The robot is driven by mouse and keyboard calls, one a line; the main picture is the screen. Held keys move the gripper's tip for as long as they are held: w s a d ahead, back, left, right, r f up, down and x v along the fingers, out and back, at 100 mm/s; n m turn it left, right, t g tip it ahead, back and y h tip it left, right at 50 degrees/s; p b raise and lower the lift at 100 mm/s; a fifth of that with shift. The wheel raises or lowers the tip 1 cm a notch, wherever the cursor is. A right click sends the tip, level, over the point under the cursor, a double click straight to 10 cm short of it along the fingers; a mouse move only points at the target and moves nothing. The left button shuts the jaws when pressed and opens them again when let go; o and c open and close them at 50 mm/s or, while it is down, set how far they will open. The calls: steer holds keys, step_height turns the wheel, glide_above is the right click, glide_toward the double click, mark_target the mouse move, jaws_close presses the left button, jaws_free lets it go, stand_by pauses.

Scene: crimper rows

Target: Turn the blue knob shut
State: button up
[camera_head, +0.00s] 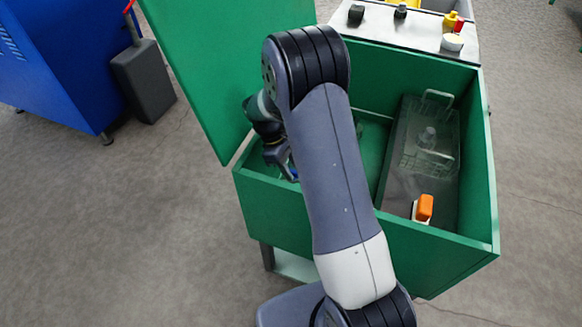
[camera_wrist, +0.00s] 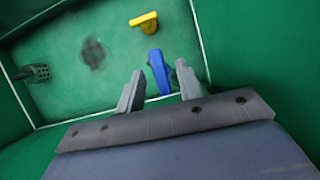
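The blue knob (camera_wrist: 159,72) is a long bar-shaped handle on the green inner surface of the machine. In the wrist view it shows between the two fingers of my gripper (camera_wrist: 160,67), with visible gaps on both sides. The gripper is open and holds nothing. In the head view my gripper (camera_head: 281,160) is inside the left part of the green box, largely behind my arm. Only a small blue patch (camera_head: 293,174) shows beside it there, and the rest of the knob is hidden.
A yellow knob (camera_wrist: 146,22) sits just beyond the blue one. A dark mesh-like fitting (camera_wrist: 36,73) is at the left. The green box (camera_head: 470,255) has an open lid (camera_head: 205,65).

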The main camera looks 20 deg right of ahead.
steer(key=shift+s+f, duration=0.1)
steer(key=shift+f, duration=0.1)
jaws_close()
stand_by(0.3)
